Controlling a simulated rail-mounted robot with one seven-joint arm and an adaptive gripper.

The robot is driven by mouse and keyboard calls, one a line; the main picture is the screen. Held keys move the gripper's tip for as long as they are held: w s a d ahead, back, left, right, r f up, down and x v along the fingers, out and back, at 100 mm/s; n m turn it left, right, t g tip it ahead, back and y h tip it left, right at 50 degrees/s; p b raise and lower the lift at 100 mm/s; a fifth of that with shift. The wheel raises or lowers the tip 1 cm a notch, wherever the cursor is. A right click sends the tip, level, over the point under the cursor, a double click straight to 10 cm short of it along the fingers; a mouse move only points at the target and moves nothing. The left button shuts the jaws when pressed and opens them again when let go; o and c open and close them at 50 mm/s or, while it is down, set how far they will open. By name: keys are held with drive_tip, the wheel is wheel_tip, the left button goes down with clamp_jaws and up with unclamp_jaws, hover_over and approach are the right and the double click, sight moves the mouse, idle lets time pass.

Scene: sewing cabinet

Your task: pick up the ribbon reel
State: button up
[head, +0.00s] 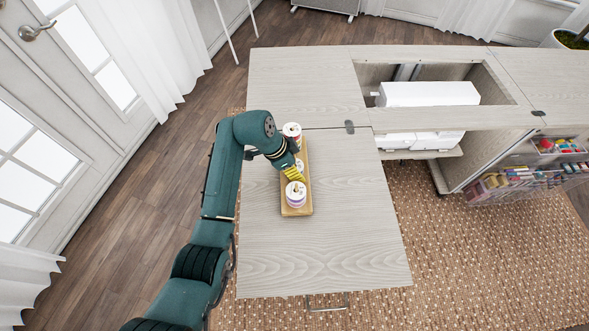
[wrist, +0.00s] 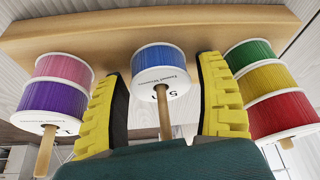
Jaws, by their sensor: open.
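A wooden ribbon rack (head: 306,203) with upright pegs stands on the table. In the wrist view its base (wrist: 225,19) spans the top. A single blue ribbon reel (wrist: 159,62) sits on the middle peg (wrist: 163,112). My gripper (wrist: 163,72) is open, with its yellow-and-black fingers on either side of this reel and a visible gap on each side. In the head view my gripper (head: 296,173) is over the middle of the rack, and the middle reel (head: 299,164) is partly hidden by it.
Pink (wrist: 65,69) and purple (wrist: 50,101) reels share one end peg. Green (wrist: 248,54), yellow (wrist: 265,80) and red (wrist: 281,112) reels share the other, close to my fingers. The table (head: 350,240) is clear right of the rack. A white sewing machine (head: 430,94) sits in the cabinet.

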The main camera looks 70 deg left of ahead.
drive_tip(key=c, duration=0.8)
drive_tip(key=shift+r, duration=0.1)
wheel_tip(320, 180, up, 18)
drive_tip(key=p, duration=0.4)
drive_tip(key=shift+p, duration=0.4)
